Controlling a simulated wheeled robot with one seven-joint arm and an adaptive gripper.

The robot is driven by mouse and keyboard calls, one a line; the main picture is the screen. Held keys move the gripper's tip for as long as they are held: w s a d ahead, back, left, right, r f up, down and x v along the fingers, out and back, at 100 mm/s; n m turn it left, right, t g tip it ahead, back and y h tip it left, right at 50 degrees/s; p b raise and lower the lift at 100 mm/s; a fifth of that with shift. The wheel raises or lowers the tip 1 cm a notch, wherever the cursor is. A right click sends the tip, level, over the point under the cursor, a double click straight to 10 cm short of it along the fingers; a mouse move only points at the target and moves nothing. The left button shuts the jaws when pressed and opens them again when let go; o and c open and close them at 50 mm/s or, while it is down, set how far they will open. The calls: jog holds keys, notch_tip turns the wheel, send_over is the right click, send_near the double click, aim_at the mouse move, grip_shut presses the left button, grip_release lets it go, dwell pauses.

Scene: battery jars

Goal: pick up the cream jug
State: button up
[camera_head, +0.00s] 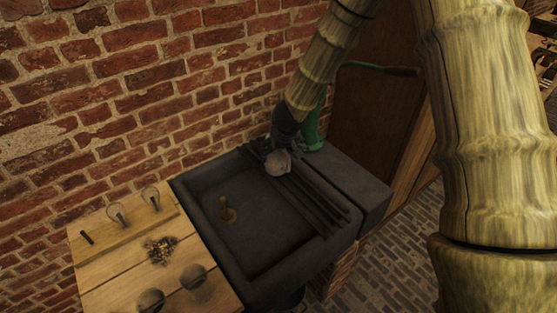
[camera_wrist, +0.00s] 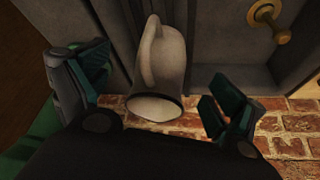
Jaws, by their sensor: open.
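The cream jug (camera_wrist: 165,65) is pale, with a handle along its upper left side and a dark-rimmed round opening facing my wrist camera. In the head view it shows as a small pale shape (camera_head: 278,163) on the ribbed drainer beside the sink basin. My gripper (camera_wrist: 155,95) is open, one finger to the left of the jug and one to the right, with gaps on both sides. In the head view my gripper (camera_head: 285,135) is above and just behind the jug, partly covering it. Its fingertips are hard to make out there.
The dark stone sink (camera_head: 250,245) holds a brass plug or drain piece (camera_head: 227,212). A wooden board (camera_head: 115,255) with glass jars stands at left. A green pump (camera_head: 313,130) rises close behind my gripper. The brick wall (camera_head: 140,100) runs along the back.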

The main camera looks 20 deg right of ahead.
aim_at(277, 157)
jog(key=w+f, duration=0.1)
jog(key=f, duration=0.1)
jog(key=w+f, duration=0.1)
jog(key=w, duration=0.1)
jog(key=w+f, duration=0.2)
jog(key=shift+a+f, duration=0.25)
jog(key=shift+f, duration=0.1)
jog(key=shift+w+f, duration=0.1)
jog(key=shift+f, duration=0.15)
jog(key=shift+s+d, duration=0.1)
jog(key=shift+s, duration=0.3)
jog(key=shift+s+r, duration=0.4)
jog(key=shift+s, duration=0.1)
jog(key=shift+w+f, duration=0.55)
jog(key=shift+w, duration=0.05)
jog(key=c, duration=0.6)
jog(key=shift+s+r, duration=0.2)
jog(key=shift+s, duration=0.1)
jog(key=c, duration=1)
